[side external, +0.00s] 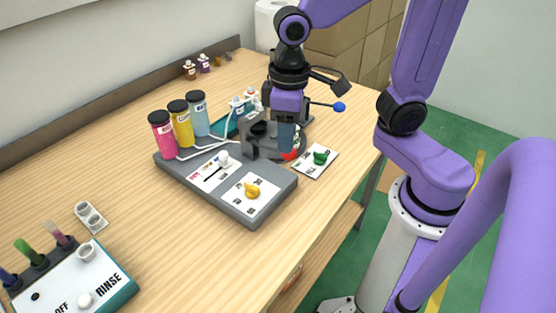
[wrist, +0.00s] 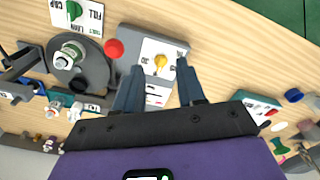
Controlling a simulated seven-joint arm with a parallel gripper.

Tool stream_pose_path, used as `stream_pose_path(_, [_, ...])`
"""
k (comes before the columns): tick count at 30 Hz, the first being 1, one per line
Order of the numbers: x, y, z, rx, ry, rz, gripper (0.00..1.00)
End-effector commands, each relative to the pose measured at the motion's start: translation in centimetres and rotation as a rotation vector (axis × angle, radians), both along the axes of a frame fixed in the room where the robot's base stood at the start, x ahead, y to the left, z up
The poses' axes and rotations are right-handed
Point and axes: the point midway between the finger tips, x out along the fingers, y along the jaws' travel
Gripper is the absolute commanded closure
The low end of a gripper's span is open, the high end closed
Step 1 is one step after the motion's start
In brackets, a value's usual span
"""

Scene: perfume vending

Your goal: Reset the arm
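My gripper (side external: 287,138) points down over the dispensing machine, in front of its grey housing in the side view. In the wrist view my gripper (wrist: 160,66) has its two dark fingers well apart with nothing held between them. The machine's grey base (side external: 262,212) carries a yellow knob (side external: 252,190), which also shows beyond the fingers in the wrist view (wrist: 160,61). A green knob (side external: 320,157) sits on a white plate to the right. A round turntable (wrist: 84,76) holding a small bottle (wrist: 71,52) shows at left in the wrist view; my gripper partly hides that area in the side view.
Pink (side external: 162,135), yellow (side external: 181,123) and blue (side external: 200,113) bottles stand on the machine's left. A blue-tipped lever (side external: 339,107) sticks out behind my gripper. The table's front middle is clear.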

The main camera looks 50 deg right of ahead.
Motion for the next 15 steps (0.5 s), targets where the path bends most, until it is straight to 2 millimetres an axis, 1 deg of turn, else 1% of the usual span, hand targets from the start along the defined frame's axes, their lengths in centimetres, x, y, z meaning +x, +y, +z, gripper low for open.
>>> stream_pose_path(1, [-1.0,-0.5,-0.1,0.001,-0.002,0.051,0.61])
stream_pose_path(9, [-6.2,-2.9,-0.9,0.006,-0.009,0.327,0.61])
stream_pose_path(15, [-9.7,-4.5,-1.5,0.009,-0.013,0.506,0.61])
